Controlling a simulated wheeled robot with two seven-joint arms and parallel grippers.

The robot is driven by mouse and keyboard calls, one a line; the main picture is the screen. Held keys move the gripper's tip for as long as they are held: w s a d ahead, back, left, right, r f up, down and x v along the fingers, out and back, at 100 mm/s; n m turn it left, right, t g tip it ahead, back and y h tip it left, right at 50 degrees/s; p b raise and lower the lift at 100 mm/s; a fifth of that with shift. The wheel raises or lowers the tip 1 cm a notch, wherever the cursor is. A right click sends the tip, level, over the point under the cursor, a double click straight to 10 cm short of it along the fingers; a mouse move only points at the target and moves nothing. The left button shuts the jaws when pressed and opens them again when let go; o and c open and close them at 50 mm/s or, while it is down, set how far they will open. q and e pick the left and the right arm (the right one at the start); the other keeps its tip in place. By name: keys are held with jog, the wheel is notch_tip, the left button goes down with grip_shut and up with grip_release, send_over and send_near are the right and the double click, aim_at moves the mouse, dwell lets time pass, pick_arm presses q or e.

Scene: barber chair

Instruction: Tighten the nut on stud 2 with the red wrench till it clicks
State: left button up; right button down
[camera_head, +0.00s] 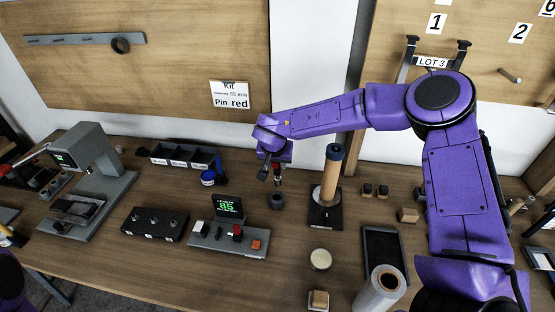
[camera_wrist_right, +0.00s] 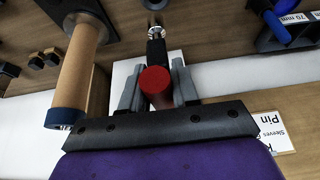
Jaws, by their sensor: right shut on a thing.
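My right gripper (camera_head: 274,172) is shut on the red wrench (camera_head: 278,168), a red-topped tool with a dark shaft, above the bench. In the right wrist view, my right gripper (camera_wrist_right: 157,90) has its two grey fingers on either side of the round red end of the wrench (camera_wrist_right: 155,80); its black shaft leads to a shiny metal tip. A dark round holder (camera_head: 277,201) stands below the tool. A black block with several studs (camera_head: 155,224) lies to the left; the nuts and stud numbers are too small to tell. My left gripper is out of view.
A control box with a lit display reading 85 (camera_head: 228,205) stands between the studs and the holder. A wooden cylinder on a dark base (camera_head: 331,175) stands close right of the gripper.

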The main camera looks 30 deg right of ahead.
aim_at(275, 174)
jog(key=shift+w+a+f+p, duration=0.1)
jog(key=shift+w+a+p, duration=0.1)
jog(key=shift+w+p, duration=0.3)
jog(key=shift+w+f, duration=0.15)
jog(key=shift+f, duration=0.45)
jog(key=shift+d+f+b, duration=0.1)
jog(key=shift+f+b, duration=0.2)
jog(key=shift+b, duration=0.05)
jog(key=shift+s+d+f, duration=0.1)
jog(key=shift+s+f, duration=0.2)
jog(key=shift+f, duration=0.1)
jog(key=shift+f+b, duration=0.25)
jog(key=shift+b, duration=0.05)
notch_tip(275, 174, down, 2)
jog(key=shift+w+b, duration=0.15)
jog(key=shift+b, duration=0.15)
jog(key=shift+f, duration=0.8)
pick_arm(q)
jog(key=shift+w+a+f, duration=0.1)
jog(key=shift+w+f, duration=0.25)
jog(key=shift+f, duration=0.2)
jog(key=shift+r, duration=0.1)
